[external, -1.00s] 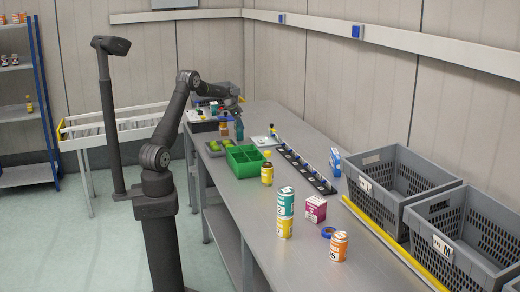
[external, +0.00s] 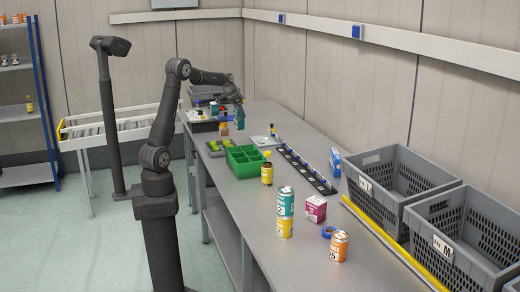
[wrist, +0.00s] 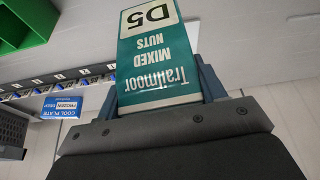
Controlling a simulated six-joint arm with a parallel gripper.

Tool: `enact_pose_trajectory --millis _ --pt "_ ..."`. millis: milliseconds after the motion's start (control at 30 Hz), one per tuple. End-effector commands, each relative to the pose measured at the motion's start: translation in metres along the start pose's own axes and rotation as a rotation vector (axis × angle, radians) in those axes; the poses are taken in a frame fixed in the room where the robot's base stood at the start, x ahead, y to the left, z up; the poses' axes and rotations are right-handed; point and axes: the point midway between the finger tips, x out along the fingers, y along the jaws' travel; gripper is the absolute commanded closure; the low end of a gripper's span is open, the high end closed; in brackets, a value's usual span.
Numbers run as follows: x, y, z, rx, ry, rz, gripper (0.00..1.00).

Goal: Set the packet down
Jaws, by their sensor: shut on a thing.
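The packet (wrist: 158,50) is teal and white, marked D5 Trailmoor Mixed Nuts, and its lettering reads upside down in the wrist view. My gripper (wrist: 162,92) is shut on it, with a dark finger at each side of the packet. In the external view the packet (external: 239,118) hangs beneath my gripper (external: 238,103) over the far part of the grey workbench (external: 225,218). It looks roughly upright and raised above the bench top. The gap under it is hard to judge at this size.
A small brown bottle (external: 224,129) stands close to the left of the packet. A green divided box (external: 245,163), a yellow bottle (external: 267,173) and a long dark rack (external: 305,171) are nearer. Grey crates (external: 378,158) line the right.

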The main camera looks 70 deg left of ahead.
Motion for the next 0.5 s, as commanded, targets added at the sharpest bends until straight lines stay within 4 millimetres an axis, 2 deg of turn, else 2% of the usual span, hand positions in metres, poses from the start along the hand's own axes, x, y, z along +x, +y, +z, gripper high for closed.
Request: enact_pose_trajectory --millis 100,200,367,500 --pt "-0.018 -0.019 0.037 -0.117 0.000 -0.050 0.63" --pt "-0.027 -0.029 0.061 -0.198 0.002 -0.082 0.63" --pt "-0.032 -0.041 0.084 -0.266 0.002 -0.111 0.63" --pt "-0.022 -0.065 0.098 -0.279 0.002 -0.114 0.63"
